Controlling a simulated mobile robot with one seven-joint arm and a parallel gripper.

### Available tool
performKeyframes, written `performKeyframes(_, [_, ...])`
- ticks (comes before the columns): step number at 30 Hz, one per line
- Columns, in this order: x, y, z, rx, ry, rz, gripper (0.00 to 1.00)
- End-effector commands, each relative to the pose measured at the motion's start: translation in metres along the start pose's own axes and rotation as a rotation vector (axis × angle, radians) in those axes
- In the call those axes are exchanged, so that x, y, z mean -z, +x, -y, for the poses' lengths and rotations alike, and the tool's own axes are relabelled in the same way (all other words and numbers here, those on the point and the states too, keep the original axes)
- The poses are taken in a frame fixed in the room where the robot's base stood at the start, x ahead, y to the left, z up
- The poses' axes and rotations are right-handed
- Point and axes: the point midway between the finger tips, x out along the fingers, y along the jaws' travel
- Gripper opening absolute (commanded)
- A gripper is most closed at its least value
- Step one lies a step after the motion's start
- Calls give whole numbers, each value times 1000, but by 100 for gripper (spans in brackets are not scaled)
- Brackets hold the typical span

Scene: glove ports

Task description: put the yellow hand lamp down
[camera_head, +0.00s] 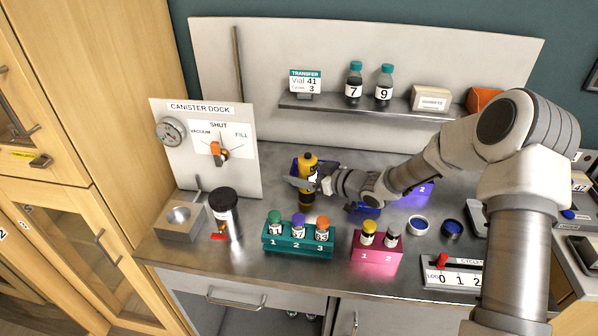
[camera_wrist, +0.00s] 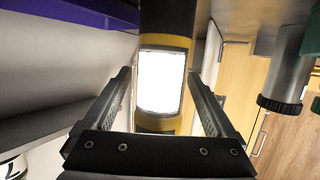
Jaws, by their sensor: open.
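The yellow hand lamp (camera_head: 307,165) is a yellow and black cylinder that appears upright on the steel counter, behind the teal rack. In the wrist view the lamp (camera_wrist: 165,20) fills the upper middle, with a bright white panel facing me. My gripper (camera_head: 312,182) is at the lamp, reaching in from the right. In the wrist view my gripper (camera_wrist: 160,105) is open, with one finger on each side of the lamp and visible gaps. The lamp's base is partly hidden in the head view.
A teal rack (camera_head: 297,250) with three capped vials and a pink rack (camera_head: 376,262) with two vials stand in front. A black-capped canister (camera_head: 224,213) stands left, by the canister dock panel (camera_head: 245,178). A shelf (camera_head: 370,107) with bottles is behind.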

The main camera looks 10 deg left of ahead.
Motion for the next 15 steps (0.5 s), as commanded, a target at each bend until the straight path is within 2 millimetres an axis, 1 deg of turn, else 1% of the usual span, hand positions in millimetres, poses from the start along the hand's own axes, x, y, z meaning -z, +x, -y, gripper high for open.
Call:
performKeyframes(1, [-1, -11, -1, -3, 0, 2, 91])
performKeyframes(3, [0, -24, -1, -3, -1, 1, 91])
performKeyframes(6, [0, -41, -1, -3, 0, 2, 91])
performKeyframes(9, [-1, -54, -1, -3, 0, 1, 91])
performKeyframes(12, [-1, -61, 0, -2, 1, 2, 91])
performKeyframes(15, [-1, -64, 0, -1, 0, 1, 91])
